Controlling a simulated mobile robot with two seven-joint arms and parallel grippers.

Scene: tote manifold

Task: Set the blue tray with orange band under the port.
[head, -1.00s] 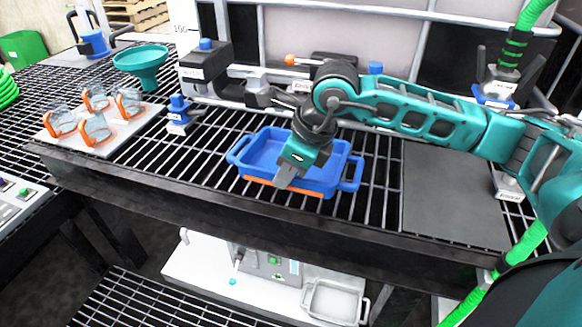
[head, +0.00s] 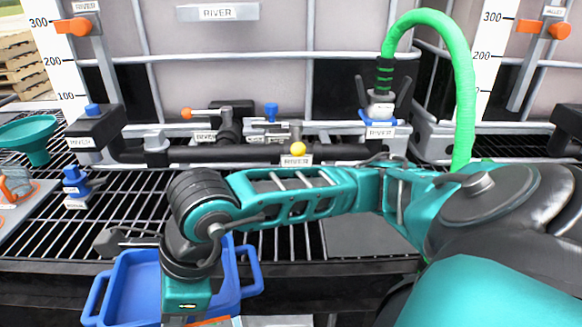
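The blue tray (head: 133,285) with side handles is at the lower left of the head view, in front of the shelf's dark front edge. A bit of its orange band (head: 214,322) shows at the bottom, and its near part is cut off. My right gripper (head: 180,320) points down at the tray's near wall and appears shut on it. Its fingertips are mostly out of frame. Behind is a dark pipe manifold (head: 240,153) with orange, blue and yellow valve handles. Which opening is the port, I cannot tell. My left gripper is not in view.
A slatted shelf (head: 290,240) runs across, with a grey plate (head: 362,238) at its right. A blue fitting (head: 76,185) and a teal funnel (head: 33,135) stand left. A green hose (head: 464,90) joins a coupling (head: 380,115). White tanks stand behind.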

